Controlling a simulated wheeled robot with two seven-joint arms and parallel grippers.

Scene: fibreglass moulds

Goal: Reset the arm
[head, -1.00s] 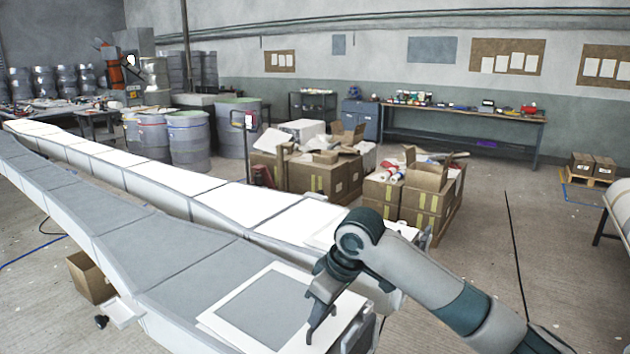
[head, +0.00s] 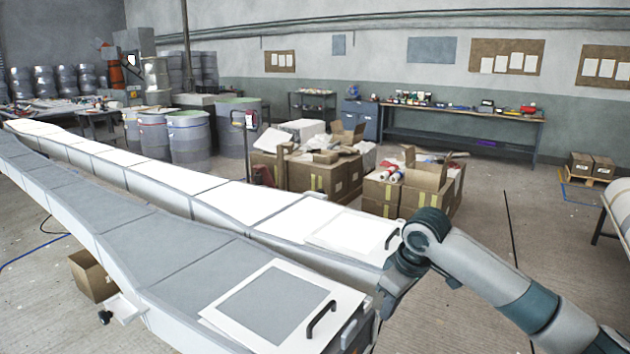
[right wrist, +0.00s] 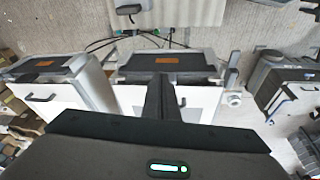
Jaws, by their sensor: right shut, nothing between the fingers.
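My right arm comes in from the lower right of the head view. Its gripper (head: 388,300) hangs beside the near end of the moulds, to the right of a white frame panel (head: 213,317) with a dark handle (head: 321,319). The fingers are shut with nothing between them. In the right wrist view the dark shut fingers (right wrist: 160,100) point away over the mould ends. My left gripper is not in the head view.
A long grey mould (head: 190,258) and a long white mould (head: 175,177) run side by side from the near right to the far left. Open cardboard boxes (head: 425,185) stand behind them. Drums (head: 188,140) stand further back. Bare floor (head: 480,235) lies right of the boxes.

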